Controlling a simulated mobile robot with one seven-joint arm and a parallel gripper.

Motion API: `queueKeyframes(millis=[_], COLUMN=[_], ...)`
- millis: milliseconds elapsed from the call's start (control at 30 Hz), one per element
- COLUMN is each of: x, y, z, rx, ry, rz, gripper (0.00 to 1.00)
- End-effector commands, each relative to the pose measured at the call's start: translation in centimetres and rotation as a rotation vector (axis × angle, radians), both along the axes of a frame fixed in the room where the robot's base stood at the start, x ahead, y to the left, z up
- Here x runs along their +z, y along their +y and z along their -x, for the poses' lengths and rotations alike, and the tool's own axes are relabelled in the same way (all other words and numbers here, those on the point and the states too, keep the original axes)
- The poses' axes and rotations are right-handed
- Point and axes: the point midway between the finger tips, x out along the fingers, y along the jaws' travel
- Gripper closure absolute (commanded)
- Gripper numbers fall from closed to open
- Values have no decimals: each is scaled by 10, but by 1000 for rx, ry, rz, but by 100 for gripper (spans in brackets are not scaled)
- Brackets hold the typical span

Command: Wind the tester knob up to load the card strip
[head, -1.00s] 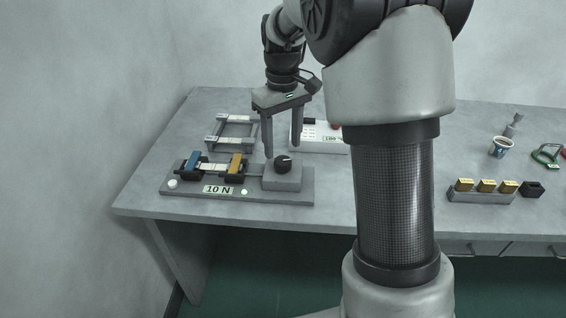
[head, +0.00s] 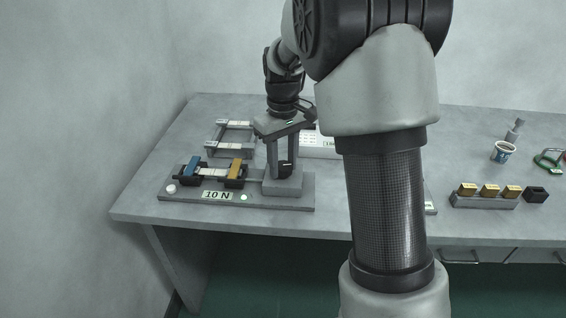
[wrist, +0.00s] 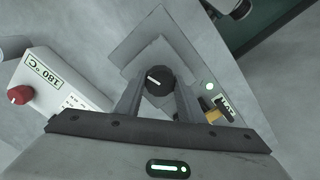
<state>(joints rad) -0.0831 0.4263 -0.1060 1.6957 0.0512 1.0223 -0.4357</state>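The tester (head: 240,204), labelled 10 N, lies at the left front of the table. Its dark knob (head: 285,168) sits on a grey block at its right end. The knob also shows in the wrist view (wrist: 157,80), with a white pointer mark. My gripper (head: 283,168) points down over the block, one finger on each side of the knob. In the wrist view the fingers (wrist: 158,88) appear shut against it. The pale card strip (head: 213,171) lies flat between the blue clamp (head: 192,165) and the yellow clamp (head: 235,168).
A grey frame (head: 221,149) stands behind the tester. A white box (wrist: 57,85) marked 180 °C with a red knob is close by. A holder with yellow blocks (head: 485,202), a black block (head: 536,195) and a cup (head: 503,152) stand at the right. My arm hides the middle table.

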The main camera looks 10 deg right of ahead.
Motion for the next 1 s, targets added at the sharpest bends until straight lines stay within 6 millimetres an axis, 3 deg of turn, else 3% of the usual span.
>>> queueKeyframes(millis=[267, 1000], x=[2, 2], y=[0, 0], z=[0, 0], rx=[-49, -478], ry=[1, 0], rz=[0, 0], gripper=[87, 87])
